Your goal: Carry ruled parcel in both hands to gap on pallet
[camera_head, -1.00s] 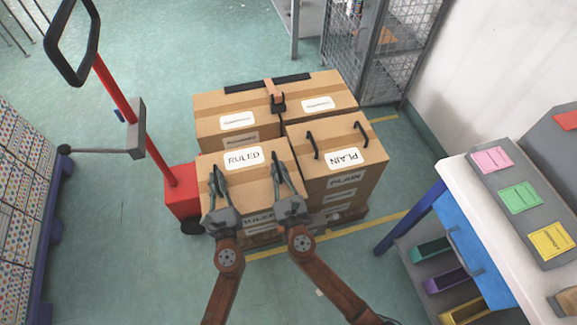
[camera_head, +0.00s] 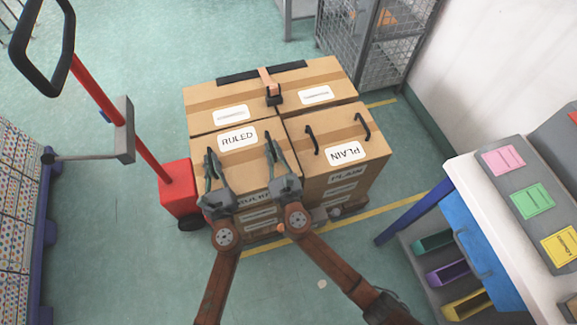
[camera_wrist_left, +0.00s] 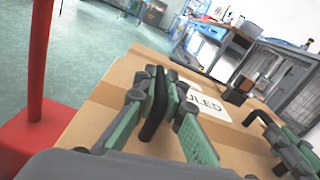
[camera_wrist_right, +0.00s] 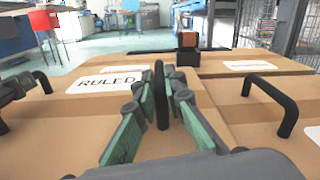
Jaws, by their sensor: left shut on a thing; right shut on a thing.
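The ruled parcel (camera_head: 235,162), a brown carton with a white "RULED" label, sits in the front left place of the stack on the pallet (camera_head: 346,211). Its top looks about level with the neighbouring cartons. My left gripper (camera_head: 212,162) is shut on its left black handle (camera_wrist_left: 155,105). My right gripper (camera_head: 274,150) is shut on its right black handle (camera_wrist_right: 161,95). The plain carton (camera_head: 335,177) stands close on its right. The parcel's underside is hidden, so I cannot tell whether it rests on what is below.
A wide carton (camera_head: 205,97) with a dark strap lies behind. A red pallet jack (camera_head: 176,188) stands at the left. A white-topped bench (camera_head: 474,185) is at the right and a wire cage (camera_head: 350,45) behind. Floor is free in front.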

